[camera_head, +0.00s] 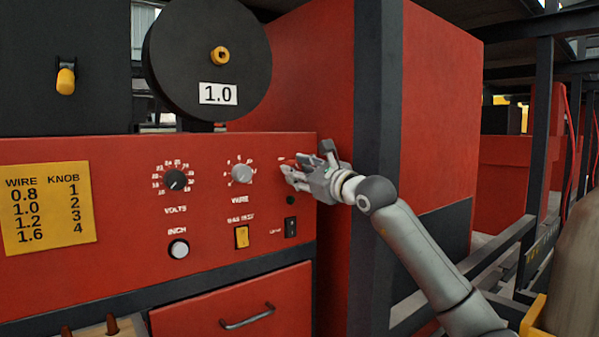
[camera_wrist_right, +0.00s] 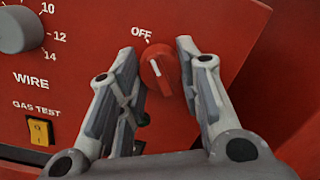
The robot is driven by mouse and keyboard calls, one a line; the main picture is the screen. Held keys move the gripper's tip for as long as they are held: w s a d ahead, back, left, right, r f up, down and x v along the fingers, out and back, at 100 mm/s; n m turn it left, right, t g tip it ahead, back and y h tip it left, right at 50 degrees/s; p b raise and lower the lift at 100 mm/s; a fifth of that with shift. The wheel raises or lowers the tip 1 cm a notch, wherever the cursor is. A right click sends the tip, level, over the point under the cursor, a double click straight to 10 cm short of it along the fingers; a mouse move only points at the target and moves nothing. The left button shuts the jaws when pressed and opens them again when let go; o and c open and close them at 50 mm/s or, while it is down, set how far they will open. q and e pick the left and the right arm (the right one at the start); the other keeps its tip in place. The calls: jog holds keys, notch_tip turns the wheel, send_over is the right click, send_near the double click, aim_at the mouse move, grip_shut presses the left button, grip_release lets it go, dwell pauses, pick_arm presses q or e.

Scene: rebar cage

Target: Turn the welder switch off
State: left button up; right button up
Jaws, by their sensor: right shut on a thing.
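The welder switch is a red rotary knob (camera_wrist_right: 160,70) on the red welder panel (camera_head: 110,240), with a white line on its face. The line tilts up and left, toward the printed word OFF (camera_wrist_right: 141,33). My right gripper (camera_head: 288,170) reaches the panel's upper right corner from the right. In the right wrist view its two fingers (camera_wrist_right: 158,52) stand on either side of the knob, shut on it. In the head view the gripper mostly hides the knob. My left gripper is not in view.
Left of the switch are a grey wire knob (camera_head: 242,173) and a black volts knob (camera_head: 175,179). Below are a yellow gas test switch (camera_head: 241,237) and a black rocker switch (camera_head: 291,227). A dark post (camera_head: 376,120) stands close behind my right wrist.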

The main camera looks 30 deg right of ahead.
jog(key=shift+n, duration=0.7)
jog(key=o, duration=1)
jog(key=shift+o, duration=0.2)
jog(key=s+f, duration=0.1)
jog(key=s, duration=1.1)
jog(key=shift+d, duration=0.45)
jog(key=shift+f, duration=0.1)
